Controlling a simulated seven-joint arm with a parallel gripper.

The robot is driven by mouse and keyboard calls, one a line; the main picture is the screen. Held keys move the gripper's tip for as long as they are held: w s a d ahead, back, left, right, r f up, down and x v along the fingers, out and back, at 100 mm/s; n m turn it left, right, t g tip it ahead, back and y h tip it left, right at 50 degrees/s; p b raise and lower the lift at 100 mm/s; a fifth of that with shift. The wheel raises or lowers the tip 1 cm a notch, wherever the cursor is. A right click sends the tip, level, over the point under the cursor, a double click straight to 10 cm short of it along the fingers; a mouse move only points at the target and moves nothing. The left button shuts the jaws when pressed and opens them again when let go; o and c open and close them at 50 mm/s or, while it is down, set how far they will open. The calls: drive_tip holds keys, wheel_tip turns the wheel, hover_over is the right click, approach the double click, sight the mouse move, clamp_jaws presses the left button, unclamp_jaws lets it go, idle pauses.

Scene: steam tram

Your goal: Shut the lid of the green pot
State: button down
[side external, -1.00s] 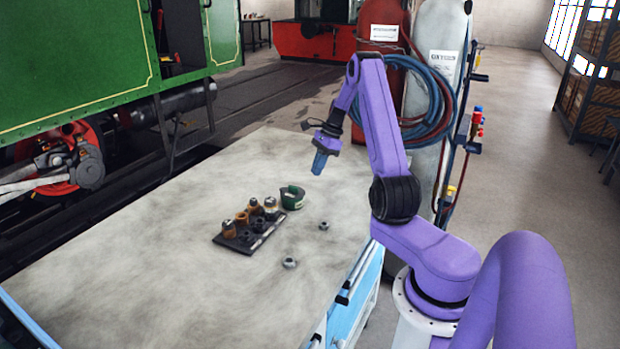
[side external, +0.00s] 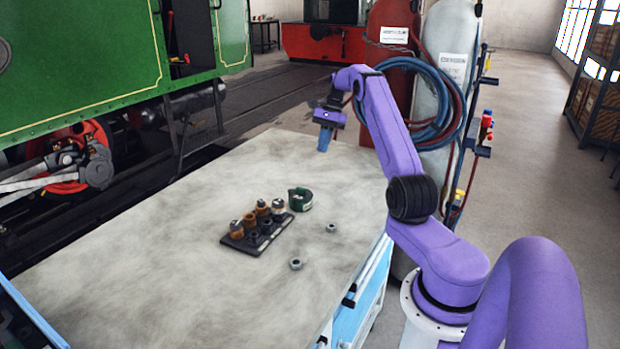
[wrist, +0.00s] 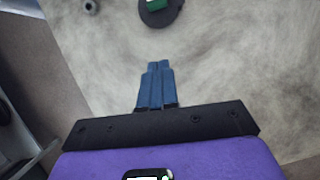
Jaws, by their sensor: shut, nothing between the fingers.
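The green pot (side external: 300,200) stands on the pale bench, just behind a dark rack of small parts. It is small, and I cannot tell for certain how its lid sits. In the wrist view a dark round shape with a green part (wrist: 157,5), likely the pot, is cut off by the top edge. My gripper (side external: 322,146) hangs above the bench's far side, higher than the pot and well apart from it. Its blue fingers are together and empty, and they also show in the wrist view (wrist: 157,66).
The dark rack (side external: 238,243) holds several small brown and metal parts. Two loose nuts lie nearby, one at the front (side external: 295,264) and one at the right (side external: 331,228). Gas cylinders (side external: 445,60) stand behind my arm. The left of the bench is clear.

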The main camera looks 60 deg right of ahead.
drive_tip(key=n, duration=0.1)
approach(307, 193)
drive_tip(key=f, duration=0.1)
drive_tip(key=d+f, duration=0.1)
drive_tip(key=f, duration=0.1)
drive_tip(key=d+f, duration=0.1)
drive_tip(key=shift+w+f, duration=0.2)
drive_tip(key=shift+f, duration=0.05)
drive_tip(key=shift+w+a, duration=0.1)
drive_tip(key=shift+a, duration=2)
drive_tip(key=shift+a+m, duration=0.6)
drive_tip(key=shift+a, duration=0.2)
drive_tip(key=shift+f, duration=0.1)
drive_tip(key=shift+d, duration=0.1)
